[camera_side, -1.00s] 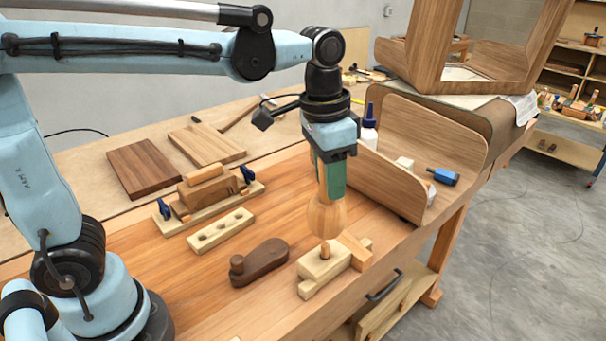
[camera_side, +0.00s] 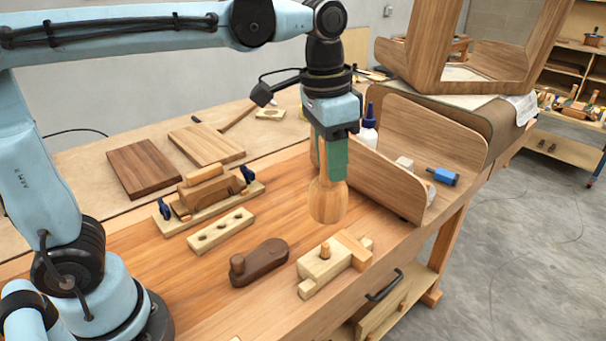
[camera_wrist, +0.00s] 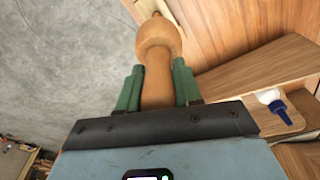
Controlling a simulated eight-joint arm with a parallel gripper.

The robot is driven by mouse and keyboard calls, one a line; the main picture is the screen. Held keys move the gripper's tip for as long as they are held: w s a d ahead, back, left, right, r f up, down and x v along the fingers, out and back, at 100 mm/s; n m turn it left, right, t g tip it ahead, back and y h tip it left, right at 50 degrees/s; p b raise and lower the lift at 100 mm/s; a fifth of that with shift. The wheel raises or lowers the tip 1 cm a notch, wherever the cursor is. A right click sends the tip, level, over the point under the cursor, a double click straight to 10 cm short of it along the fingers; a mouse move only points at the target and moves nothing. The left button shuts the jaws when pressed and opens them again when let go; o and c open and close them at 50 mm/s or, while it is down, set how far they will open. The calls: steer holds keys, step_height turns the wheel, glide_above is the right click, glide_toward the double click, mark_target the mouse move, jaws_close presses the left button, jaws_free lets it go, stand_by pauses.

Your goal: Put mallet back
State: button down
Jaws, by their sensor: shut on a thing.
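The wooden mallet (camera_side: 328,203) hangs head down from my gripper (camera_side: 332,160), above the bench. Its round pale head is lowest, and the green fingers are shut on its handle. In the wrist view the mallet (camera_wrist: 158,45) stands between the two green fingers of my gripper (camera_wrist: 158,88). A pale wooden block with a short upright peg (camera_side: 325,262) lies on the bench in front of and below the mallet head, apart from it. A pale rack with several holes (camera_side: 221,232) lies to the left.
A dark brown wooden piece with a knob (camera_side: 260,262) lies left of the peg block. A curved wood box (camera_side: 430,130) with a blue-handled tool (camera_side: 442,177) stands close right of my gripper. A white bottle (camera_side: 369,132) is behind. Bare bench shows around the rack.

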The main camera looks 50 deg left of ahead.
steer(key=w+a+f, duration=1)
steer(key=a+f, duration=0.3)
steer(key=a, duration=0.2)
steer(key=shift+w+f+m, duration=0.15)
steer(key=shift+f+m, duration=0.2)
steer(key=shift+m, duration=0.05)
steer(key=shift+f, duration=0.1)
steer(key=c, duration=0.8)
jaws_free()
steer(key=shift+o, duration=0.2)
